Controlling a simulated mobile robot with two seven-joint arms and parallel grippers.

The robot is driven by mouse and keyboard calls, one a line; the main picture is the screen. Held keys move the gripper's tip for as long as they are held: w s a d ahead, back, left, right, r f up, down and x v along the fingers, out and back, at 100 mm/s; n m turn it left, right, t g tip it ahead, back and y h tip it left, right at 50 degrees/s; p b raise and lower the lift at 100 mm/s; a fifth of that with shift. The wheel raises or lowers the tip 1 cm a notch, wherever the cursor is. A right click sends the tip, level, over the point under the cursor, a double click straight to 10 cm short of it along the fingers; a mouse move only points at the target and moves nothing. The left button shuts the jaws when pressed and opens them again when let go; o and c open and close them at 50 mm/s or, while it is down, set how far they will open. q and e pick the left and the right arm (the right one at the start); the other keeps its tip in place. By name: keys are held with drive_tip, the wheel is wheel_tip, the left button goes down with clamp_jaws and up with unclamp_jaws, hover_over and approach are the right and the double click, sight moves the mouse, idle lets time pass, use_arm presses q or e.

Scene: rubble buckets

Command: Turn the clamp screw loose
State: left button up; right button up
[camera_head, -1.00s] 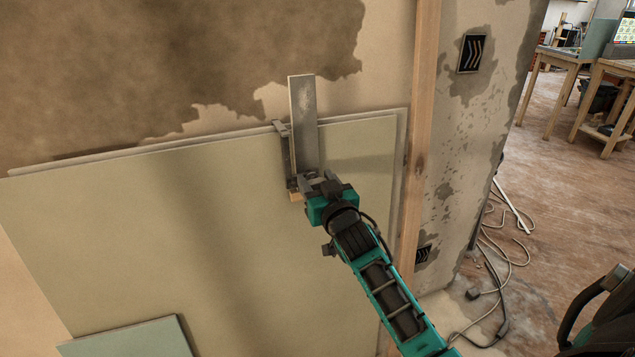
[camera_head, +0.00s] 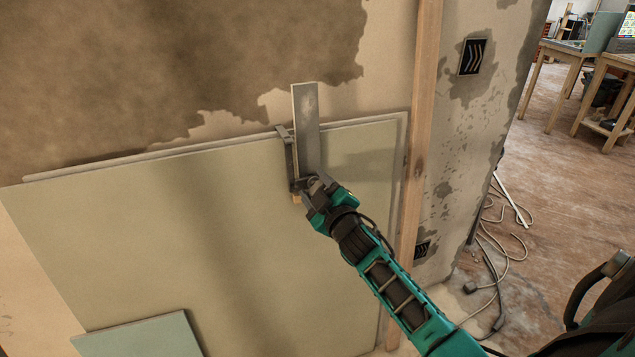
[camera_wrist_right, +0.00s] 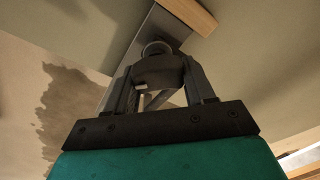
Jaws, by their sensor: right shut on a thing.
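The clamp (camera_head: 287,152) is a dark metal bar hooked over the top edge of the pale green boards (camera_head: 150,230). A grey metal strip (camera_head: 306,125) stands upright beside it, rising above the boards. A small wooden block (camera_head: 297,198) sits at the clamp's lower end, and wood also shows in the right wrist view (camera_wrist_right: 190,14). My right gripper (camera_head: 314,187) is at that lower end. In the right wrist view its fingers (camera_wrist_right: 158,82) are closed on the dark clamp screw handle (camera_wrist_right: 160,70). The screw's thread is mostly hidden. My left gripper is out of view.
A wooden post (camera_head: 420,150) stands close to the right of the boards. A smaller green panel (camera_head: 140,338) leans at the lower left. Cables (camera_head: 490,260) lie on the floor at right, and workbenches (camera_head: 575,60) stand farther back.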

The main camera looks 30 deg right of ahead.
drive_tip(key=n+p, duration=0.1)
drive_tip(key=n, duration=0.2)
drive_tip(key=n+p, duration=0.1)
drive_tip(key=n, duration=0.2)
drive_tip(key=shift+a+f+n+g+y, duration=0.15)
drive_tip(key=shift+n+g+y, duration=0.15)
drive_tip(key=shift+n+y, duration=0.1)
drive_tip(key=n, duration=0.3)
drive_tip(key=shift+f+p, duration=0.2)
drive_tip(key=shift+p, duration=0.2)
drive_tip(key=shift+f+n+g, duration=0.1)
drive_tip(key=shift+n+g, duration=0.2)
drive_tip(key=shift+n, duration=0.5)
drive_tip(key=o, duration=1)
drive_tip(key=shift+c, duration=0.2)
drive_tip(key=shift+s, duration=0.15)
drive_tip(key=s+a+r, duration=0.1)
drive_tip(key=s, duration=1.1)
drive_tip(key=shift+s+a+r, duration=0.25)
drive_tip(key=shift+a+r, duration=0.05)
drive_tip(key=shift+r, duration=0.1)
